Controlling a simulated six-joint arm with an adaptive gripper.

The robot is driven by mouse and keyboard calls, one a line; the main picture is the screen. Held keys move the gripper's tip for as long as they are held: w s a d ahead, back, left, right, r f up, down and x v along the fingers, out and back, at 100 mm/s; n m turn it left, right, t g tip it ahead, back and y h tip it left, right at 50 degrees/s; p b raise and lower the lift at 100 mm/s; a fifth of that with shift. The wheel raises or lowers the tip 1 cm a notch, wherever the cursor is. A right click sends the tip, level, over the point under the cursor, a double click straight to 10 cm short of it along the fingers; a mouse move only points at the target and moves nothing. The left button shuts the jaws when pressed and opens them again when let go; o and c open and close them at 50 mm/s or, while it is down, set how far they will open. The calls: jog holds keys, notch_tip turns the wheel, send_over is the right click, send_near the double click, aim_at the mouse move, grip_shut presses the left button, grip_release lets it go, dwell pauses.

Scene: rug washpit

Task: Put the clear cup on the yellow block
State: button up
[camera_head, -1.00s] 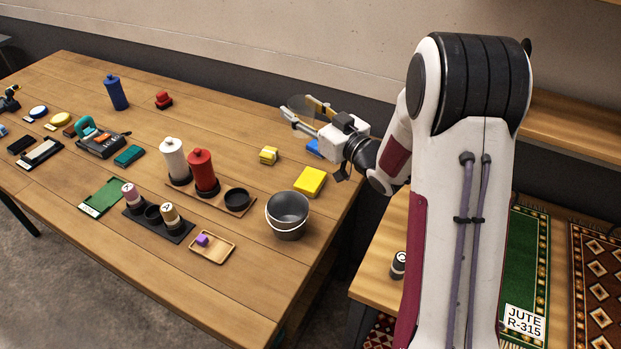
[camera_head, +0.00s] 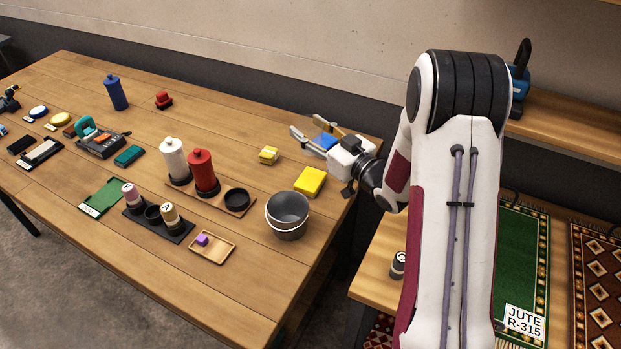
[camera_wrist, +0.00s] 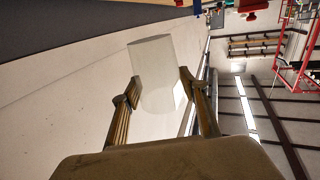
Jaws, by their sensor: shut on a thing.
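The clear cup (camera_wrist: 155,75) is between the two fingers of my gripper (camera_wrist: 157,88) in the wrist view, pale and see-through. My gripper (camera_head: 306,127) is shut on it, held up over the table's far right part. In the head view the cup's outline can hardly be made out. A flat yellow block (camera_head: 310,181) lies on the table, below my gripper in the picture. I cannot tell for sure which is the task's yellow block.
A blue block (camera_head: 325,141) shows just behind my fingers. A grey bucket (camera_head: 287,213) stands in front of the yellow block. A red bottle (camera_head: 203,172) and a white bottle (camera_head: 173,160) stand on a wooden board further left. The table's right edge is close.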

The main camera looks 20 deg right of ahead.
send_over(310, 179)
jog(key=shift+d+f, duration=0.1)
jog(key=shift+f, duration=2.85)
jog(key=shift+f, duration=0.1)
jog(key=shift+f, duration=1.95)
jog(key=shift+f, duration=0.2)
jog(key=o, duration=0.7)
jog(key=shift+r, duration=0.15)
jog(key=shift+v, duration=5.95)
